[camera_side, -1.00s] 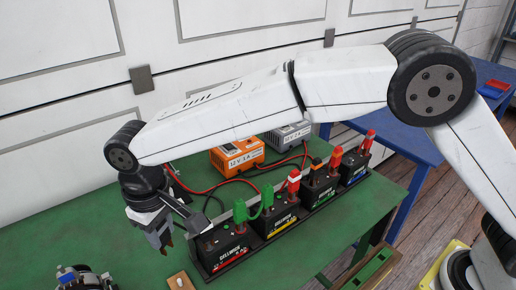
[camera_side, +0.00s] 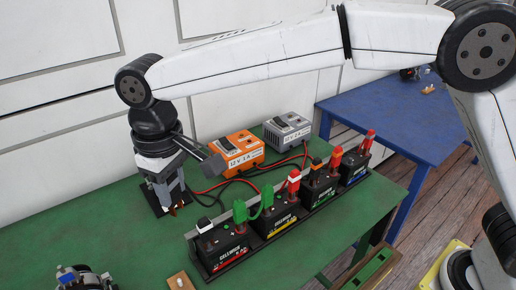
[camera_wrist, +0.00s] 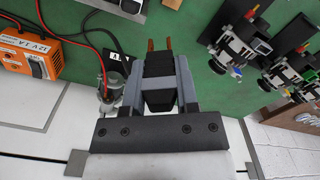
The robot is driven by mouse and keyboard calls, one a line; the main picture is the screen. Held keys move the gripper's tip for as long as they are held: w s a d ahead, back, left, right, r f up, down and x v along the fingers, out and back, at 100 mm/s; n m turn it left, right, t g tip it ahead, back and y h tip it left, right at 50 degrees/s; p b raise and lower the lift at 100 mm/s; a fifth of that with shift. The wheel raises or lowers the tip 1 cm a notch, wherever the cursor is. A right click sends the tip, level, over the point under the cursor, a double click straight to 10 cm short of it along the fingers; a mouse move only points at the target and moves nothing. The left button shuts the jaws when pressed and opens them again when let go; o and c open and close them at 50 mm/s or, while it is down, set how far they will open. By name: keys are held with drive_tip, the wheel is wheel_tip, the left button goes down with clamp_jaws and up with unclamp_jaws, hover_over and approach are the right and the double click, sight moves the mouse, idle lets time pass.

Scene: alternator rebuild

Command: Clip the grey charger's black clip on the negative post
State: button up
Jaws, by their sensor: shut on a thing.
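My gripper (camera_side: 172,204) is shut on a black clip (camera_wrist: 158,68) with copper-coloured jaws. The jaws show beyond the fingertips in the wrist view and point down in the side view. The gripper is above the green bench, left of the battery row and apart from it. The grey charger (camera_side: 288,131) stands at the back, right of the orange charger (camera_side: 238,149). The nearest battery (camera_side: 222,252) has a white-topped piece (camera_side: 204,224) at its left post and a green clip (camera_side: 239,211) at its other post. Which post is negative is too small to read.
Several black batteries stand in a tray, with green, red-and-white and orange clips on them. Red and black leads loop across the bench behind them. A dark plate (camera_side: 153,200) lies by the gripper. Alternator parts (camera_side: 82,279) stand at front left. A blue table (camera_side: 400,125) is behind.

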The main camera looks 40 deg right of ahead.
hover_over(351, 164)
drive_tip(key=f, duration=1)
drive_tip(key=shift+w, duration=0.3)
drive_tip(key=shift+f, duration=0.65)
drive_tip(key=shift+f, duration=0.15)
drive_tip(key=shift+f, duration=1)
drive_tip(key=o, duration=1)
drive_tip(key=shift+c, duration=0.2)
